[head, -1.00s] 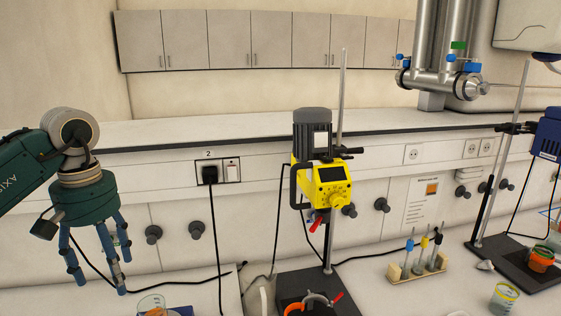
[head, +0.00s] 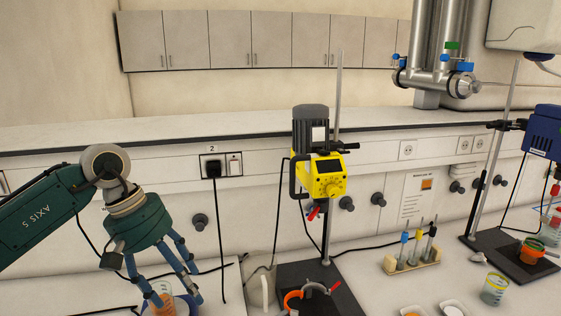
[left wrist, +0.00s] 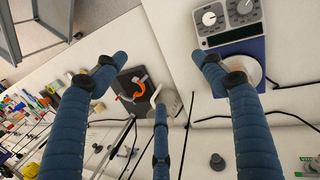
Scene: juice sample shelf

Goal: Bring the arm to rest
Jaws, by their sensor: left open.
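My left arm comes in from the left in the head view, with a dark green wrist. Its blue-fingered left gripper (head: 172,294) points down and to the right over the bench at the lower left. The fingers are spread and hold nothing. In the left wrist view the same gripper (left wrist: 160,72) shows its fingers apart with an empty gap. A beaker with orange contents (head: 167,304) is partly hidden by the fingers in the head view; I cannot tell whether they touch it. My right gripper is not in view.
A yellow stirrer (head: 320,178) stands right of the arm, above an orange clamp (head: 292,300). A wooden rack with tubes (head: 412,264) and a beaker (head: 494,290) are farther right. A device with knobs (left wrist: 228,18) lies near the fingers in the left wrist view.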

